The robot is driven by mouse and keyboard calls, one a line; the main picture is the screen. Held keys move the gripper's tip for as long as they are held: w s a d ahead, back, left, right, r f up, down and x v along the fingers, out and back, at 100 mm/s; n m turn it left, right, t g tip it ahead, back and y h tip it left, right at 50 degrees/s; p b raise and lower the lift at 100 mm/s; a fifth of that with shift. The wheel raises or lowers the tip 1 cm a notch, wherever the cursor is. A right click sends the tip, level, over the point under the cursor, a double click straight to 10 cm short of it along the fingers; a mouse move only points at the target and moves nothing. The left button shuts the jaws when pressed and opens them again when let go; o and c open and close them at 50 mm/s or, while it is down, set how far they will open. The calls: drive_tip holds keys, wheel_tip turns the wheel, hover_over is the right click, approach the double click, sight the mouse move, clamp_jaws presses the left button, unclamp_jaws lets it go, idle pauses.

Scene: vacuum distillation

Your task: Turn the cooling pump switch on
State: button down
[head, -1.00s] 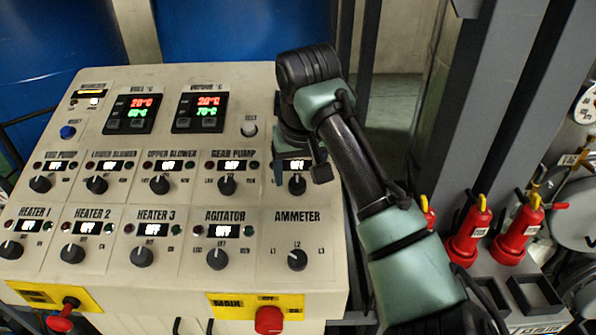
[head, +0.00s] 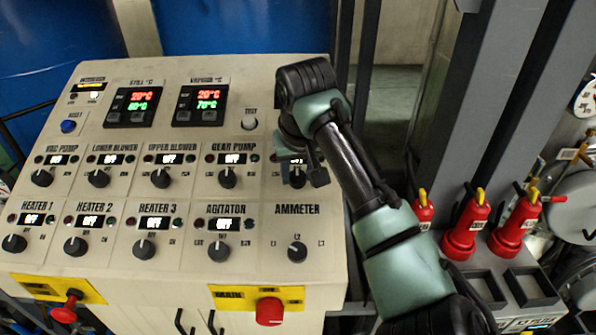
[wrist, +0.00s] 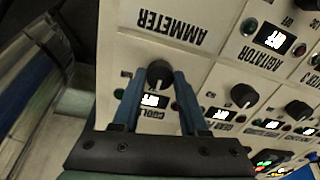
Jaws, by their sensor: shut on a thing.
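The cooling pump switch is the black rotary knob (wrist: 160,74) at the right end of the upper switch row, beside the gear pump switch. Its small lit display (wrist: 153,100) sits just past it in the wrist view, with a partly covered label. My gripper (wrist: 158,80) has its two blue fingers on either side of the knob, shut on it. In the head view my gripper (head: 297,165) hides most of that switch and its label; part of its knob (head: 297,181) shows below. I cannot read its display clearly.
The ammeter knob (head: 297,252) is directly below. The gear pump knob (head: 228,179) is to the left; its display reads OFF. A white test button (head: 250,124) is above. A red main switch (head: 269,311) is at the panel's lower edge. Grey posts stand to the right.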

drive_tip(key=shift+a+m, duration=0.1)
drive_tip(key=shift+m, duration=0.2)
drive_tip(key=m+p, duration=0.3)
drive_tip(key=m, duration=0.2)
drive_tip(key=shift+r+p, duration=0.15)
drive_tip(key=shift+p, duration=0.15)
drive_tip(key=m+p, duration=0.1)
drive_tip(key=m, duration=0.1)
drive_tip(key=shift+m, duration=0.4)
drive_tip(key=shift+m+p, duration=1.05)
drive_tip(key=shift+m, duration=0.95)
drive_tip(key=shift+c, duration=2.2)
unclamp_jaws()
